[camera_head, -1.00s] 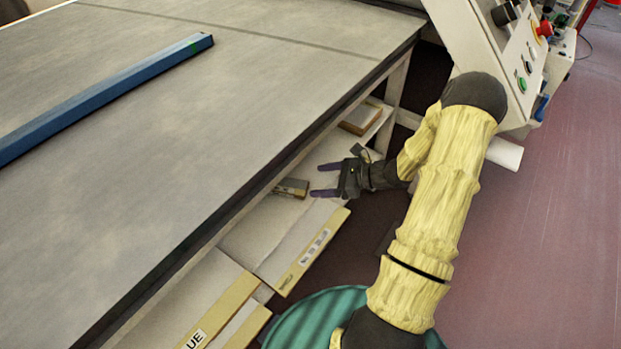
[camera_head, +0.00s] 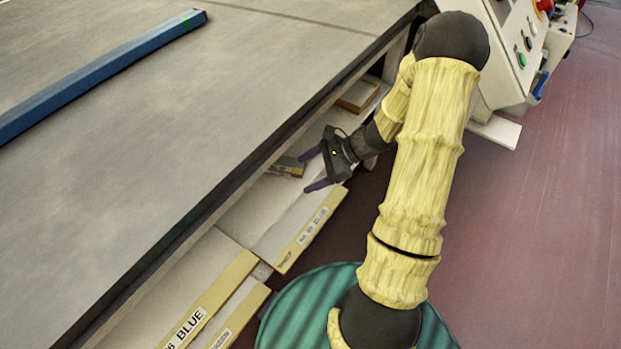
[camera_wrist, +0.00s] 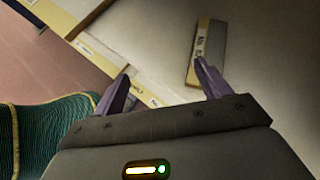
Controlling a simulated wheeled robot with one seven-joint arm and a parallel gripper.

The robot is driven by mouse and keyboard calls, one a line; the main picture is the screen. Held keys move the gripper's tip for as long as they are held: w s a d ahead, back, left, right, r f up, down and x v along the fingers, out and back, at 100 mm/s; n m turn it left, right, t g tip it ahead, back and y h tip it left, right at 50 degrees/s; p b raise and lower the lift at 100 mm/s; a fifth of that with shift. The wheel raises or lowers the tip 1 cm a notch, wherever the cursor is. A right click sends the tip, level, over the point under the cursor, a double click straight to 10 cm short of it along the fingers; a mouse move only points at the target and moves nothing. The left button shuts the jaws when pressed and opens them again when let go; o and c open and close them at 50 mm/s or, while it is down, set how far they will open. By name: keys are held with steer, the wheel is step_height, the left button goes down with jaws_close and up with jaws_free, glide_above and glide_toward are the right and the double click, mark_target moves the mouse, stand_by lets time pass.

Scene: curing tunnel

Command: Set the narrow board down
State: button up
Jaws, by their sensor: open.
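A small narrow board (camera_head: 288,166), with a grey face and a tan labelled edge, lies on the pale shelf under the big table. It also shows in the wrist view (camera_wrist: 206,52), flat on the shelf, apart from its surroundings. My gripper (camera_head: 312,170) is open, with its dark purple fingers spread and nothing between them. In the head view its upper finger is close to the board's right end.
The table top (camera_head: 240,70) overhangs the shelf, with a long blue bar (camera_head: 95,75) on it. Labelled trays or boards (camera_head: 310,228) stick out at the shelf front, one reading BLUE (camera_head: 190,322). A tan block (camera_head: 357,95) lies farther back. A control panel (camera_head: 522,45) stands right.

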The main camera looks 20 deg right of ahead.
steer(key=s+a+r+n+h, duration=0.5)
steer(key=s+r+n+h, duration=0.5)
steer(key=n, duration=0.9)
steer(key=shift+s+r, duration=0.8)
